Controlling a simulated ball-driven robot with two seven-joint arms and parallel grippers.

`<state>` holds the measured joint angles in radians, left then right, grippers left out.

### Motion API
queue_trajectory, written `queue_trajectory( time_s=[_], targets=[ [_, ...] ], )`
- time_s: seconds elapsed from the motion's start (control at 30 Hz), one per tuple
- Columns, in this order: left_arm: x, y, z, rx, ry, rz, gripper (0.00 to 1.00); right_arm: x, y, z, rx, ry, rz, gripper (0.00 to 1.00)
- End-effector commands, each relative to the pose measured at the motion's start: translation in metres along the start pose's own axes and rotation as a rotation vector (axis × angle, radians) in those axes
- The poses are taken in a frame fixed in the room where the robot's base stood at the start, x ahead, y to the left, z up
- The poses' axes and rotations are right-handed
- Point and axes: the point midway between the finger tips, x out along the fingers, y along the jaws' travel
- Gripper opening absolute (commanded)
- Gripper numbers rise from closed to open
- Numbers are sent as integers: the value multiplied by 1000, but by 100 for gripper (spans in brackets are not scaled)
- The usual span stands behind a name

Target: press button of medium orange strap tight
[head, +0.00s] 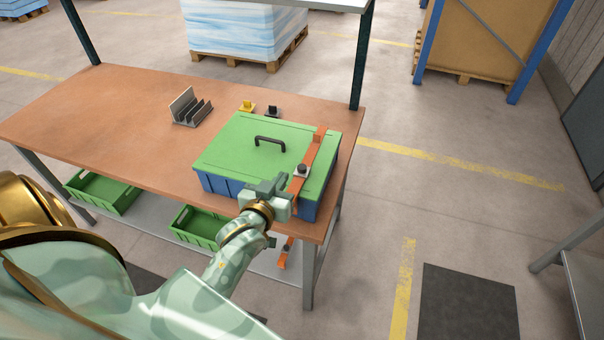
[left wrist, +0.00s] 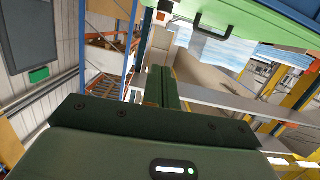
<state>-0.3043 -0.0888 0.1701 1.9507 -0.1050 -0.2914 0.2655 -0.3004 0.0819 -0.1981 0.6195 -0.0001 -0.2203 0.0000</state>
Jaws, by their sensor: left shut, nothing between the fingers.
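The orange strap (head: 312,150) runs over the right part of the green lid (head: 240,145) of a blue box (head: 222,184) and down its front. Its buckle (head: 301,171), a pale plate with a dark button on top, lies near the lid's front edge. A loose orange tail (head: 285,252) hangs below the table edge. My left gripper (head: 278,184) is shut and empty at the box's front edge, just left of the buckle; I cannot tell whether it touches anything. Its shut fingers (left wrist: 165,88) show in the left wrist view, with the lid (left wrist: 250,18) above. My right gripper is out of view.
The box stands on the right of a brown workbench (head: 110,105). Green bins (head: 100,192) sit on the lower shelf. The bench's left part is clear.

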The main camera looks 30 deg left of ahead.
Motion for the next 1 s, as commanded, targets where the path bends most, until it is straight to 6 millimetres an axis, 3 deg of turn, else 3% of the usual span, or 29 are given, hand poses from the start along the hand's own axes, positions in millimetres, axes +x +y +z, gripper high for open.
queue_trajectory(
  time_s=[0.2,0.43,0.9,1.0],
  targets=[
    [0,0,1,-4,-2,1,0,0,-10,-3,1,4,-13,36],
    [11,1,1,-4,-2,2,0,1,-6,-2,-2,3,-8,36],
    [104,0,2,-2,-2,1,0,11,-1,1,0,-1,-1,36],
    [106,0,23,-4,-7,1,0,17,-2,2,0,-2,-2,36]
  ],
)
